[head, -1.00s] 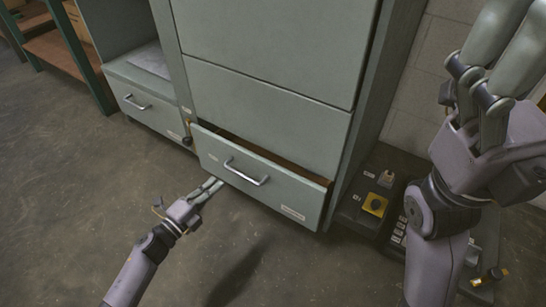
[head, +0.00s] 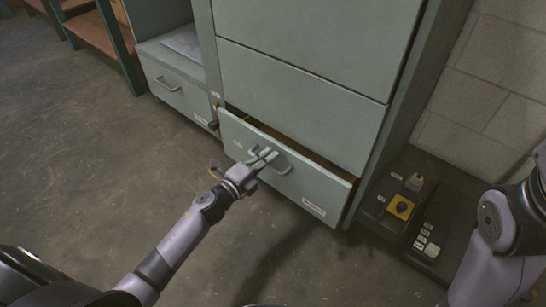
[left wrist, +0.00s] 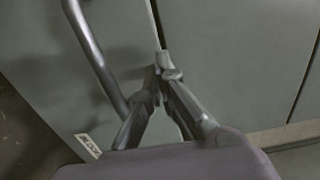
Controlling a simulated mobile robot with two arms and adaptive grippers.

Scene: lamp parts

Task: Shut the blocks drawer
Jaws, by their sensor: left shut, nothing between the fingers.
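The blocks drawer (head: 318,188) is the bottom drawer of the grey-green cabinet, pulled part way out, with a dark gap along its top edge. Its label is too small to read. My left gripper (head: 266,154) is shut and empty at the drawer's front, beside the metal bar handle (head: 290,168) and partly in front of it. In the left wrist view the closed fingertips (left wrist: 168,66) are close to the drawer face, with the handle (left wrist: 95,55) to their left. I cannot tell whether they touch the face. My right gripper is out of view; only part of that arm shows at the right edge.
The cabinet's upper front panels (head: 300,100) are shut. A neighbouring drawer (head: 177,93) at the left is shut. A dark low platform with a yellow switch box (head: 400,207) lies right of the cabinet. The concrete floor (head: 90,180) in front is clear.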

